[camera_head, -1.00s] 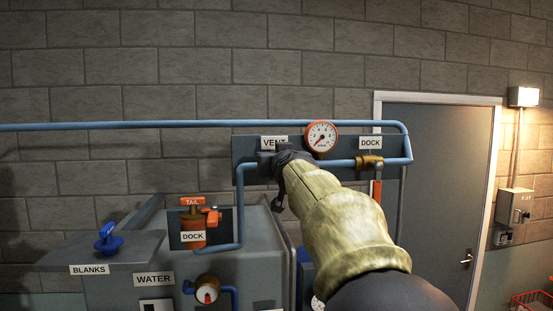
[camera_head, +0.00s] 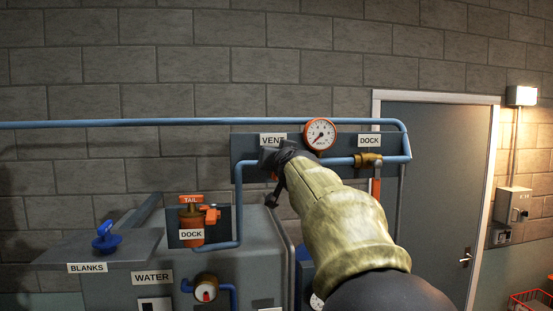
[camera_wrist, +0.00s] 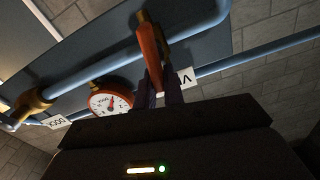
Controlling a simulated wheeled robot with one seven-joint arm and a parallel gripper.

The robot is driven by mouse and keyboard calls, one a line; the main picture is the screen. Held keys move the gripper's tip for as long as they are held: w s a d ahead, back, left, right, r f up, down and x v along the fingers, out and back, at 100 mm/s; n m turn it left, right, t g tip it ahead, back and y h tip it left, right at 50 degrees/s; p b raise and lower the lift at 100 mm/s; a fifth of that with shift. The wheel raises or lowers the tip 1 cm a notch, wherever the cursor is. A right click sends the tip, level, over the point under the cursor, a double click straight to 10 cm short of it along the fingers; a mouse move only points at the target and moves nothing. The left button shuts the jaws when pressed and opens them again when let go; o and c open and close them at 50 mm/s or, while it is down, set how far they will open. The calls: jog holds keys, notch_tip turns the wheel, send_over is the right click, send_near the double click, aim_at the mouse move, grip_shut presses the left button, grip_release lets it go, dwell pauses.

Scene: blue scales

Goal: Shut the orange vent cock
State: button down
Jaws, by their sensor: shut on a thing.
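The orange vent cock lever (camera_wrist: 152,45) shows in the wrist view, running from a brass fitting down between my fingers. It crosses in front of the blue pipe there. My gripper (camera_wrist: 158,84) is shut on the lever's lower end. In the head view my gripper (camera_head: 270,158) is at the panel, just below the VENT label (camera_head: 273,140). It hides most of the cock, and only a small orange bit shows below it.
A round gauge (camera_head: 320,134) sits right of the gripper. A grey door (camera_head: 430,190) stands right.

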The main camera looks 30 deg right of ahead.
jog(key=shift+s+d+f+m+b, duration=0.1)
jog(key=shift+d+f+m+b, duration=0.35)
jog(key=shift+m, duration=2.2)
jog(key=shift+s+d+f+m+b, duration=0.1)
jog(key=shift+d+f+m+b, duration=0.35)
jog(key=shift+m, duration=2.15)
jog(key=shift+s+d+f+m+b, duration=0.15)
jog(key=shift+f+m+b, duration=0.55)
jog(key=shift+m, duration=1.95)
jog(key=shift+w+r, duration=0.1)
jog(key=c, duration=1.5)
grip_release()
jog(key=shift+s+r, duration=0.1)
jog(key=shift+s, duration=0.1)
jog(key=b+v, duration=0.7)
jog(key=v, duration=1)
